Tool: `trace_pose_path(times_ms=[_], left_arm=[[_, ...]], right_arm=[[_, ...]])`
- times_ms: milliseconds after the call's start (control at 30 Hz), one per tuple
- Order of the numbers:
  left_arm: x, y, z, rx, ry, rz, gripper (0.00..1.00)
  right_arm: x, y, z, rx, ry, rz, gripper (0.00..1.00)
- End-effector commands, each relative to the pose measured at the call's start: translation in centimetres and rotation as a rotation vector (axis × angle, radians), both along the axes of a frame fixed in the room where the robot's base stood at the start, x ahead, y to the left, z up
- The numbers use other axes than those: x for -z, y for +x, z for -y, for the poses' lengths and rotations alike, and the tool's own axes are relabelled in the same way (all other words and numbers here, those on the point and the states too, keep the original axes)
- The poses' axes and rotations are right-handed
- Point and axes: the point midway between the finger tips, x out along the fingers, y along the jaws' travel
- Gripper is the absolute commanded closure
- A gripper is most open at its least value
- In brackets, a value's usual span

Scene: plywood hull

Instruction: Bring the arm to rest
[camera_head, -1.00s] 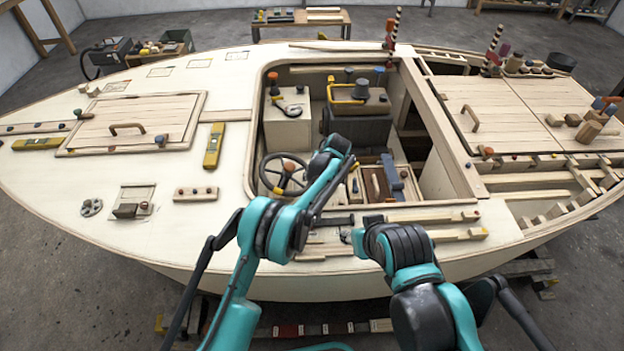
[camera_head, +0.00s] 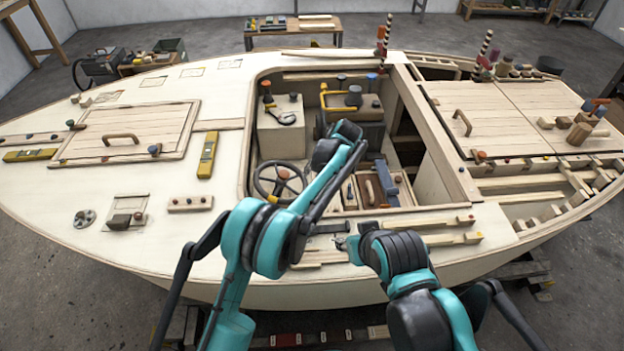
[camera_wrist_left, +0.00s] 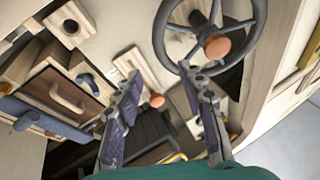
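My left arm comes in from the left and reaches up over the open cockpit. Its gripper (camera_head: 325,153) is at the folded far end of the arm, partly hidden by the wrist. In the left wrist view its two dark fingers (camera_wrist_left: 163,110) stand apart with nothing between them. The steering wheel (camera_head: 280,181) is beside the arm, to its left; it also shows beyond the fingertips in the wrist view (camera_wrist_left: 212,45). My right arm is folded low at the hull's near edge. A small grey part by its end, probably the right gripper (camera_head: 344,243), is too small to read.
The cockpit holds a brown lidded box (camera_head: 371,190), a blue-grey piece (camera_head: 389,177) and a dark block with a yellow handle (camera_head: 342,100). A yellow level (camera_head: 207,155) lies on the left deck. Loose blocks stand on the right deck.

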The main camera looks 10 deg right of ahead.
Motion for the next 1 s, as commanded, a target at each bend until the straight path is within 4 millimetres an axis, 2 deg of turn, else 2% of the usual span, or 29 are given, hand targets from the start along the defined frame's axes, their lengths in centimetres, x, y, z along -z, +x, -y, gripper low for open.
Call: trace_pose_path(times_ms=[133, 667, 767, 833, 1000], left_arm=[[-0.8, -0.3, 0.2, -0.001, 0.0, 0.0, 0.6], [-1.1, -0.3, 0.0, -0.001, -0.002, 0.001, 0.6], [-2.6, -0.4, -1.3, -0.008, -0.015, 0.002, 0.6], [-4.5, -0.6, -3.2, -0.017, -0.033, 0.005, 0.6], [-10.6, -2.8, -10.0, -0.047, -0.1, 0.023, 0.6]], right_arm=[[0.0, 0.0, 0.0, 0.0, 0.0, 0.0, 0.6], [0.0, 0.0, 0.0, 0.0, 0.0, 0.0, 0.6], [0.0, 0.0, 0.0, 0.0, 0.0, 0.0, 0.6], [0.0, 0.0, 0.0, 0.0, 0.0, 0.0, 0.6], [0.0, 0.0, 0.0, 0.0, 0.0, 0.0, 0.6]])
